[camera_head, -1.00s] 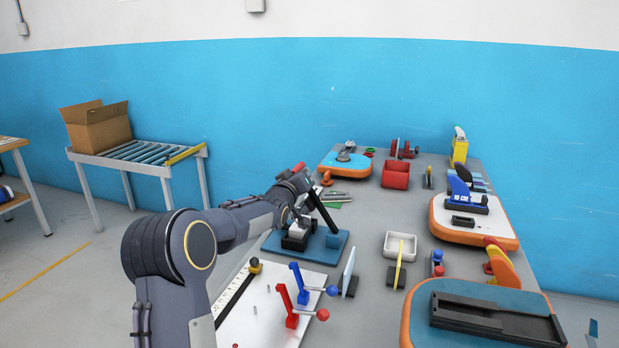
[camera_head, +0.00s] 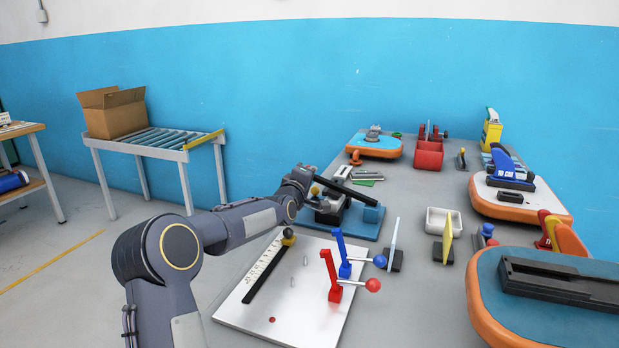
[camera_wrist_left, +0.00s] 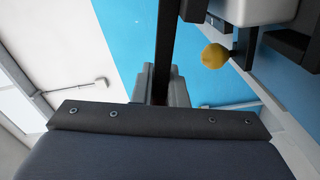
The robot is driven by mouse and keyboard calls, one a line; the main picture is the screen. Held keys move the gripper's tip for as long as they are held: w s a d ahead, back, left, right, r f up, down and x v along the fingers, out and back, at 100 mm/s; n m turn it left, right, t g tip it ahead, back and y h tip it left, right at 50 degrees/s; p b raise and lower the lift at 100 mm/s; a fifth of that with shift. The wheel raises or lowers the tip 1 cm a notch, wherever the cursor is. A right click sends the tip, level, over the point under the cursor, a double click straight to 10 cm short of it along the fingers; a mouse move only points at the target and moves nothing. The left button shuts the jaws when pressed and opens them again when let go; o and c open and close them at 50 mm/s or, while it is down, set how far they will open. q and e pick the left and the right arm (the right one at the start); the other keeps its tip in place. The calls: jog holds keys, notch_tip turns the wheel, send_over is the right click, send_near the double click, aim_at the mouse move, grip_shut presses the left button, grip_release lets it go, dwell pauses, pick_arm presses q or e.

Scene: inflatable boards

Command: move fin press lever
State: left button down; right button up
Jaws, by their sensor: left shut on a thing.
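The fin press (camera_head: 368,229) stands on a blue base on the table, behind the white plate. Its long black lever (camera_head: 345,193) slopes down to the right from my left gripper (camera_head: 308,174). In the left wrist view the lever (camera_wrist_left: 166,40) runs from the top edge into my left gripper (camera_wrist_left: 160,86), which is shut on it. A yellow knob (camera_wrist_left: 213,56) beside the lever appears apart from the fingers. The lever's gripped end is hidden by the fingers. My right gripper is in neither view.
A white plate (camera_head: 290,310) with red (camera_head: 329,272) and blue (camera_head: 342,250) levers lies in front of the press. Upright panels, a white tray (camera_head: 436,217) and orange-edged boards (camera_head: 490,295) crowd the right side.

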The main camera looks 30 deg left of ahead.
pick_arm(q)
jog(key=shift+a+f, duration=0.1)
jog(key=shift+f, duration=0.2)
jog(key=c, duration=1.4)
grip_release()
jog(key=shift+c, duration=0.2)
notch_tip(320, 180, up, 3)
jog(key=s+d+r+p, duration=0.2)
jog(key=s+d+r, duration=0.6)
jog(key=s+r, duration=0.2)
jog(key=shift+s+p, duration=0.35)
jog(key=shift+s, duration=0.4)
